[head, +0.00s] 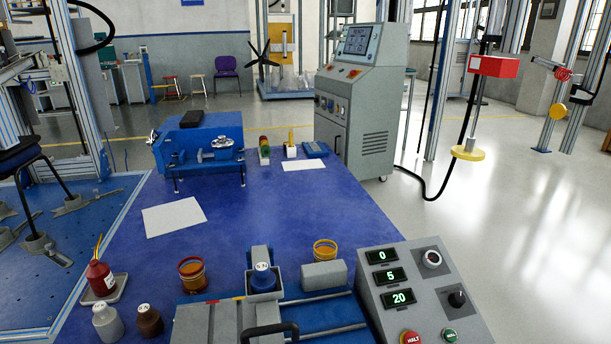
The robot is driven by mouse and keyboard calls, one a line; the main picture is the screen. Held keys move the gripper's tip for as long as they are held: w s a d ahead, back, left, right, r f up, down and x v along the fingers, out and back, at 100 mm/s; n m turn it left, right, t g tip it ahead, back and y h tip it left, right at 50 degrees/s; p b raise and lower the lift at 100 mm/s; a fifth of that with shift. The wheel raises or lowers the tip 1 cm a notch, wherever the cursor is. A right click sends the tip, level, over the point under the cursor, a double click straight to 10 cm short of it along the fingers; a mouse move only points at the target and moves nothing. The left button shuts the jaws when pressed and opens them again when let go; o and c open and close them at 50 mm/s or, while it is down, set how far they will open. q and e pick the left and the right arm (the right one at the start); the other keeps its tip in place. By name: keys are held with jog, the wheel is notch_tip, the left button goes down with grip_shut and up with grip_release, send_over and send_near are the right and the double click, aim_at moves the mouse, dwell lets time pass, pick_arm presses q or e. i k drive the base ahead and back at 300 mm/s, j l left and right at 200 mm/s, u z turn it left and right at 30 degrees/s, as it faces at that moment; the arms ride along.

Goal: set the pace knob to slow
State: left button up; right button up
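A grey control box (408,290) stands at the front right of the blue bench. It has three lit green displays reading 0, 5 and 20. On its right side are a round dial with a pale rim (432,258) and a black knob (457,299). Their labels are too small to read, so I cannot tell which is the pace knob or its setting. A red HALT button (410,338) and a dark green button (450,336) sit near the box's front edge. Neither of my grippers shows in the head view.
Left of the box is a grey slide fixture with rails (325,301) and a blue weight block (263,281). Jars, bottles and a red bottle (100,277) stand further left.

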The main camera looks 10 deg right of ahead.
aim_at(457, 299)
jog(key=z, duration=1.25)
